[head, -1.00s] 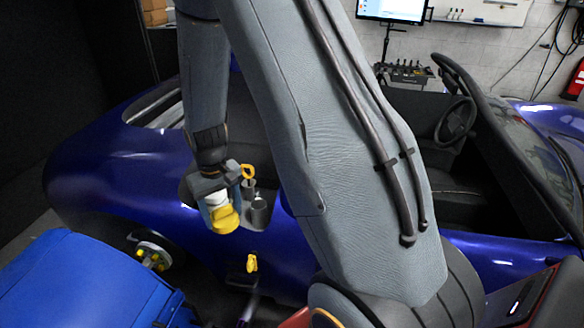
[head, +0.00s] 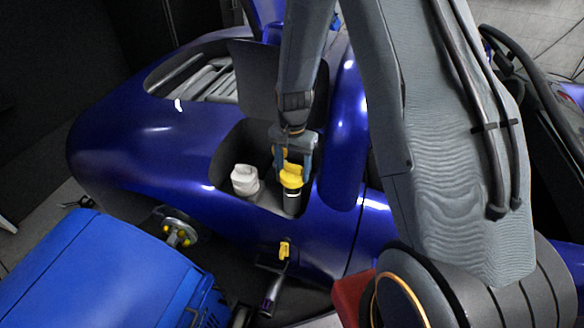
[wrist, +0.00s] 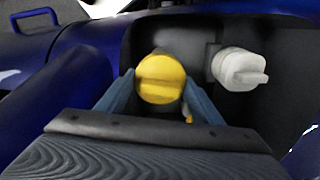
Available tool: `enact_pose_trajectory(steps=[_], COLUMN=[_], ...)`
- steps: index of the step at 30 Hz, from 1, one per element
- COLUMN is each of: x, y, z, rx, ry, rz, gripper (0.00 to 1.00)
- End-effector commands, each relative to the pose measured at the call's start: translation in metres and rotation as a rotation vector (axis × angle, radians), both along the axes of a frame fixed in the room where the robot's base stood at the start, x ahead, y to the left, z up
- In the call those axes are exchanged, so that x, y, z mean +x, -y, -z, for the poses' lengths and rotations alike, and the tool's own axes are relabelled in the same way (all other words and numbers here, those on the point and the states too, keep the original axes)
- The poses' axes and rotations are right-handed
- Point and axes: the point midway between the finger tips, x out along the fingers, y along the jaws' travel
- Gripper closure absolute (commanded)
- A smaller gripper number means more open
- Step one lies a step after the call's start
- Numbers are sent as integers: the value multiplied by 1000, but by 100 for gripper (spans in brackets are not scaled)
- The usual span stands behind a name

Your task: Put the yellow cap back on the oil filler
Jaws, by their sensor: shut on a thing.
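The yellow cap (head: 291,176) is between the fingers of my gripper (head: 294,166), which is shut on it. In the head view the cap is at the top of the dark grey oil filler neck (head: 292,204), in the recess of the blue car. A pale band shows just under the cap; I cannot tell whether the cap is seated or just above the neck. In the wrist view the cap (wrist: 161,78) is seen from above, with a blue-grey finger on each side, and it hides the neck.
A white-capped reservoir (head: 244,180) stands left of the filler; it also shows in the wrist view (wrist: 240,68). A yellow handle, partly hidden, is behind my gripper. The raised flap (head: 262,75) and recess walls are close. A blue box-like body (head: 100,275) is at the lower left.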

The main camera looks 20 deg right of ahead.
Motion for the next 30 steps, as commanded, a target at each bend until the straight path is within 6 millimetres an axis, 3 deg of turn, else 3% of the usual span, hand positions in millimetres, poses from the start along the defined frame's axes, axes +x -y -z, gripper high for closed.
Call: enact_pose_trajectory(steps=[11, 30], x=[4, 3], y=[-2, -3], z=[11, 62], rx=[0, 0], ry=[1, 0], rz=[107, 104], gripper=[62, 62])
